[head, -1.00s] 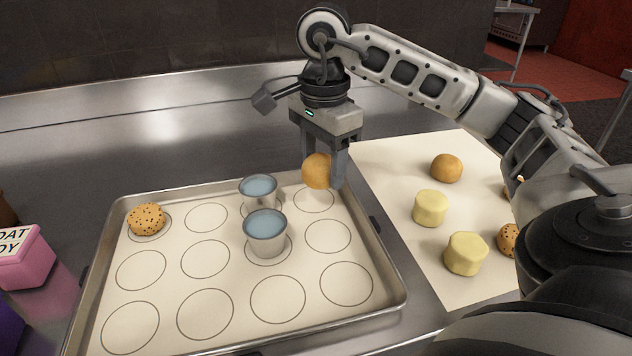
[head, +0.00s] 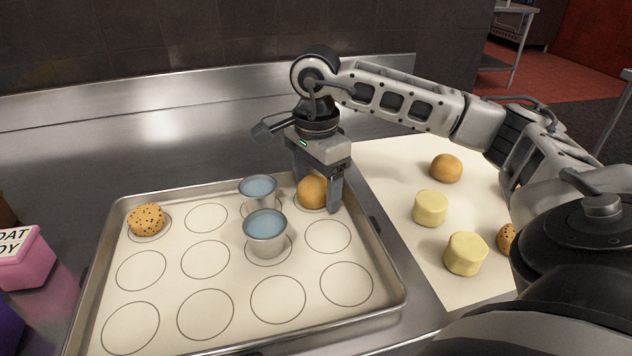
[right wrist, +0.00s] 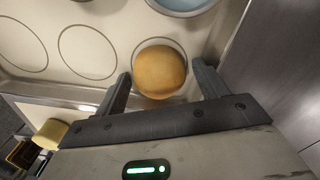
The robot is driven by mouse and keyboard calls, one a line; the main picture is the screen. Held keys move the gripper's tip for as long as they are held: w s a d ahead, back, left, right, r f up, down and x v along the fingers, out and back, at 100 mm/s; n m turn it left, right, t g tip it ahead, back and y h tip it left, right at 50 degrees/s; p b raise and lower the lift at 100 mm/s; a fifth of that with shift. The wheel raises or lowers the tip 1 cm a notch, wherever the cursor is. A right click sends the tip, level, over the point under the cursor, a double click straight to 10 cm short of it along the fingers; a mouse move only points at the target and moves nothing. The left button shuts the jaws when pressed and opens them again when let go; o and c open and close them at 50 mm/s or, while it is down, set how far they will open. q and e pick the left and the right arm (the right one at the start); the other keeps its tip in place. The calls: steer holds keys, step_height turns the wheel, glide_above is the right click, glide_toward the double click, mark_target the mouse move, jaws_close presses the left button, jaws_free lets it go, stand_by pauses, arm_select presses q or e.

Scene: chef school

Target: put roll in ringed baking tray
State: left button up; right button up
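A smooth tan roll (head: 312,191) sits on the far-right ring of the ringed baking tray (head: 391,277). In the right wrist view the roll (right wrist: 159,70) lies inside its ring outline, with a little ring showing around it. My right gripper (head: 317,194) is low over the tray with a finger on each side of the roll. In the right wrist view its fingers (right wrist: 161,76) are spread, with gaps between them and the roll. My left gripper is not in view.
Two metal cups with blue tops (head: 258,187) (head: 265,228) stand on the tray close to the roll. A speckled cookie ball (head: 147,220) is on the far-left ring. Another roll (head: 446,168) and pale dough pieces (head: 430,207) lie on paper (head: 400,160) at right. The front rings are empty.

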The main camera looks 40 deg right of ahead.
mark_target(316, 179)
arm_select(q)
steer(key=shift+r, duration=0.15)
arm_select(e)
steer(key=shift+r, duration=0.25)
arm_select(q)
steer(key=p, duration=0.2)
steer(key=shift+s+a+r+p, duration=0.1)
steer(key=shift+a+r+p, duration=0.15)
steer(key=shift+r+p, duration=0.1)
arm_select(e)
step_height(316, 179, up, 12)
steer(key=shift+f, duration=0.1)
